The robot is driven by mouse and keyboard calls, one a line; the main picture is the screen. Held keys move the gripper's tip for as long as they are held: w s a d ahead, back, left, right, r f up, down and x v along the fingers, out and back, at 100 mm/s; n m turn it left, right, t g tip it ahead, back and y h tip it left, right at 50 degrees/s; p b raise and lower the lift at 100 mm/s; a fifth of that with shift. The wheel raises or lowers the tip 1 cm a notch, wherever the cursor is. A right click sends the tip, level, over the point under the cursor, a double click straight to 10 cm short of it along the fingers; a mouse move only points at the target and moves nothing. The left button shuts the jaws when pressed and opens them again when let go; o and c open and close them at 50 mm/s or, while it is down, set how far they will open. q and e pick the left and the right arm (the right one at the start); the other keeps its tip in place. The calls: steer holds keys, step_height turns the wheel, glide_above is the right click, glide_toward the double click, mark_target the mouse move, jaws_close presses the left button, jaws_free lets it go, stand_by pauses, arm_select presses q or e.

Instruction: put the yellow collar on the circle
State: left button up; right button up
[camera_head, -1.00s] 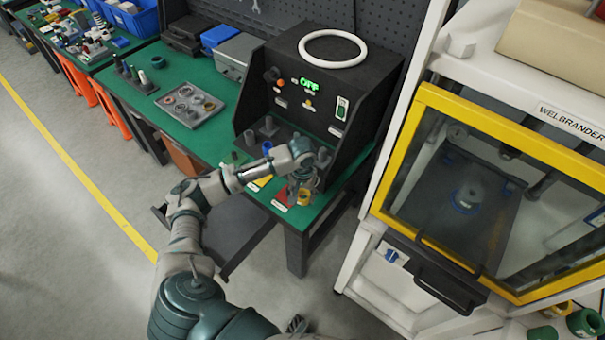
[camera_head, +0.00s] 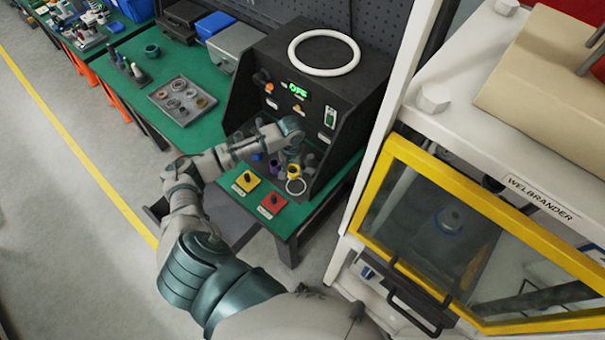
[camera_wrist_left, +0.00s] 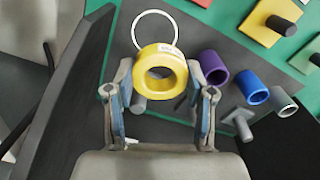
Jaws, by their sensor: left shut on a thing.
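The yellow collar (camera_head: 294,172) is held in my left gripper (camera_head: 292,161) at the front right of the black test bench. In the left wrist view the collar (camera_wrist_left: 145,62) sits between the two fingertips of my left gripper (camera_wrist_left: 161,72), its hole facing the camera. The white-outlined circle (camera_head: 296,194) is on the dark surface beside the collar. In the wrist view the circle (camera_wrist_left: 155,12) shows just beyond the collar, which overlaps its near edge. I cannot tell the gap between collar and surface. My right gripper is not in view.
A purple collar (camera_wrist_left: 213,67), a blue collar (camera_wrist_left: 254,88) and a grey collar (camera_wrist_left: 283,101) stand right of the gripper in the wrist view. Yellow (camera_head: 246,183) and red (camera_head: 271,206) button boxes sit along the green table's front. The yellow-framed cabinet (camera_head: 392,165) stands to the right.

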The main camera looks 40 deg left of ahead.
arm_select(q)
glide_above(295, 186)
steer(key=d, duration=0.1)
step_height(295, 186, down, 4)
steer(key=shift+d+f, duration=0.15)
steer(key=shift+f, duration=0.1)
steer(key=f, duration=0.1)
steer(key=a+f, duration=0.1)
steer(key=f, duration=0.3)
steer(key=shift+w+a+f, duration=0.1)
steer(key=shift+a+f, duration=0.1)
steer(key=shift+a, duration=0.2)
jaws_close()
steer(key=shift+d+r, duration=0.1)
steer(key=shift+d, duration=0.5)
steer(key=o, duration=1.4)
jaws_free()
steer(key=shift+d, duration=0.1)
steer(key=shift+o, duration=0.2)
steer(key=shift+a, duration=0.45)
step_height(295, 186, up, 12)
